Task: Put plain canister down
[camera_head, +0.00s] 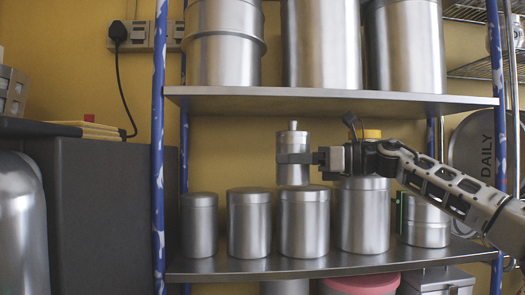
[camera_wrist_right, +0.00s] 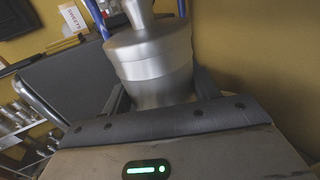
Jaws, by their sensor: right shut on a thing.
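A plain steel canister (camera_head: 293,174) with a narrow knob on top is upright in my right gripper (camera_head: 294,158). The fingers are shut around its middle, coming from the right. In the right wrist view the canister (camera_wrist_right: 155,62) shows its stepped lid between the fingers, its lower part hidden by the gripper body. In the head view its base appears right at the lid of a larger steel canister (camera_head: 305,225) on the lower shelf (camera_head: 260,267); I cannot tell whether they touch. My left gripper is not in view.
More lidded canisters stand in the row: left (camera_head: 199,226), second (camera_head: 249,225), a taller one (camera_head: 363,220) and one at the right (camera_head: 428,225). The upper shelf (camera_head: 330,98) with large pots is overhead. Blue posts (camera_head: 158,150) bound the rack.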

